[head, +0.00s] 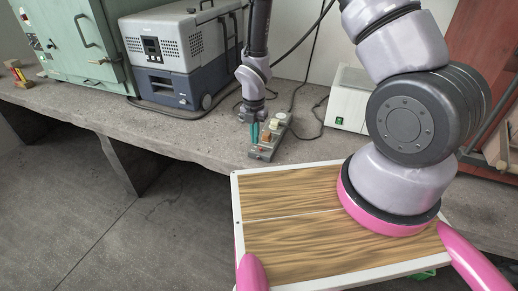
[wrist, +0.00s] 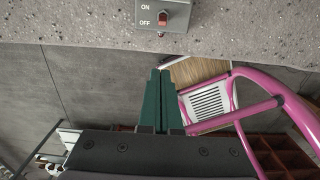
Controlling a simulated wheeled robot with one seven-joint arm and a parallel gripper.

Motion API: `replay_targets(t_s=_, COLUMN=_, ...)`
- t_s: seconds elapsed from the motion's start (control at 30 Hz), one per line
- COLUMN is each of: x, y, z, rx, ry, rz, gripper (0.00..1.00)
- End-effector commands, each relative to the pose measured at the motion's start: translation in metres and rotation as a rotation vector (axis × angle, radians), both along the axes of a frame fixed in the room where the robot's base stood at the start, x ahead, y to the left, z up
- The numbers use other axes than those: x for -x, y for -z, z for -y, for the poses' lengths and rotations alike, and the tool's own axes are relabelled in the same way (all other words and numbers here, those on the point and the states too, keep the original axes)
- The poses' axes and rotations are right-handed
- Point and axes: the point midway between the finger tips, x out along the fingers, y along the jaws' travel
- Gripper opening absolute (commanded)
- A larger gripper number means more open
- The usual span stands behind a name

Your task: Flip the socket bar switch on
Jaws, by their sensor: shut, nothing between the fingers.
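The grey socket bar (head: 262,152) lies on the concrete bench near its front edge, with its sockets running away toward the back. In the wrist view its end (wrist: 179,9) shows at the top, with ON and OFF labels and a red switch (wrist: 162,18). The red part sits nearer the OFF label; its tilt is too small to tell surely. My gripper (head: 255,134) points down beside the bar's left side in the head view. Its green fingers (wrist: 160,74) are together and empty, apart from the switch in the wrist picture. Whether they touch the bar is unclear.
A grey-blue machine (head: 178,52) and a green cabinet (head: 75,38) stand on the bench to the left. A white box (head: 349,99) stands to the right. Dark cables lie behind the bar. The bench front left of the bar (head: 190,140) is clear.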

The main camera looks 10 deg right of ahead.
Motion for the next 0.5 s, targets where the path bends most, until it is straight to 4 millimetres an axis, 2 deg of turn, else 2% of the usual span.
replay_targets(t_s=0.27, x=0.000, y=0.005, z=0.000, rx=0.000, ry=0.002, rz=-0.001, gripper=0.00)
replay_targets(t_s=0.37, x=0.001, y=0.016, z=0.000, rx=0.001, ry=0.003, rz=-0.003, gripper=0.00)
replay_targets(t_s=0.5, x=0.001, y=0.043, z=0.001, rx=0.002, ry=0.002, rz=-0.004, gripper=0.00)
